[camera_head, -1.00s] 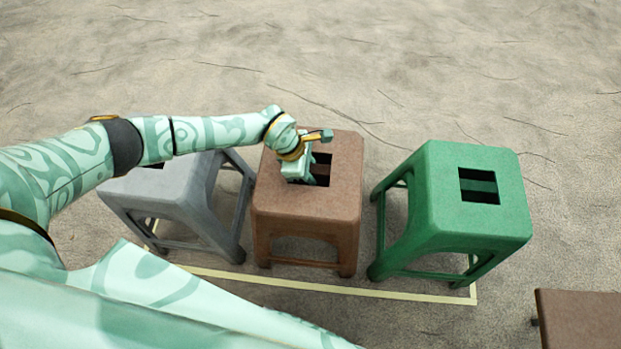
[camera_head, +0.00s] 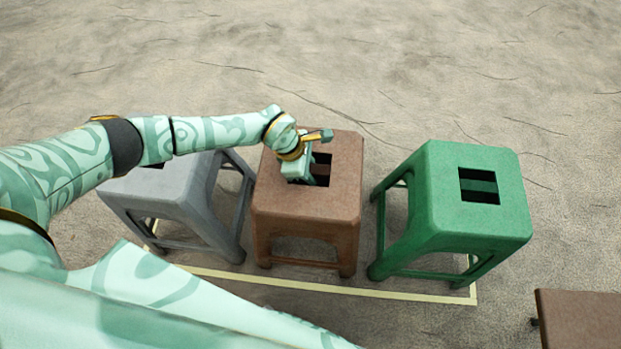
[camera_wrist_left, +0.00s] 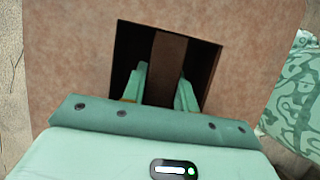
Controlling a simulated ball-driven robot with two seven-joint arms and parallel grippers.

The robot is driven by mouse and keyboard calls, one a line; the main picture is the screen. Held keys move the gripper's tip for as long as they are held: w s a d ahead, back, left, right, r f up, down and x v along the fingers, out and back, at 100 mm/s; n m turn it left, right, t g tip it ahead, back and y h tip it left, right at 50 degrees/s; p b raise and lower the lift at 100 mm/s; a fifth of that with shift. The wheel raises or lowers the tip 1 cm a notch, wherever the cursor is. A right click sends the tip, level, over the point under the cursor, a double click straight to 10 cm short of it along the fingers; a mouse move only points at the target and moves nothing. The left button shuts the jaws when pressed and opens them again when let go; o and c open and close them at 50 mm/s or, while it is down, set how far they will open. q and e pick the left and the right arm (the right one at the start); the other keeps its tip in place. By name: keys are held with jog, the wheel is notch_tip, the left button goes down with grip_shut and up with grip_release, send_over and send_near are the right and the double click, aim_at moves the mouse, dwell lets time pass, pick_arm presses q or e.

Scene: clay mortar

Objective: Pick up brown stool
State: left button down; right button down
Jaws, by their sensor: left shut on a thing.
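The brown stool (camera_head: 308,206) stands upright on the ground in the middle of the head view, between a grey and a green stool. Its seat has a square hole with a bar across it. My left gripper (camera_head: 304,174) reaches down into this hole from above. In the left wrist view, the fingers (camera_wrist_left: 162,88) straddle the brown bar (camera_wrist_left: 168,66) inside the hole of the brown seat (camera_wrist_left: 75,70). The left gripper is shut on the bar; the fingertips are partly hidden in the dark hole. My right gripper is not in view.
A grey stool (camera_head: 190,192) stands close on the left, partly under my left arm. A green stool (camera_head: 445,215) stands on the right, with a small gap. A yellow line (camera_head: 330,287) runs along the ground in front. A brown surface (camera_head: 580,318) shows at bottom right.

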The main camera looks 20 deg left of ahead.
pick_arm(q)
jog(key=shift+w+r, duration=0.1)
dwell(0.4)
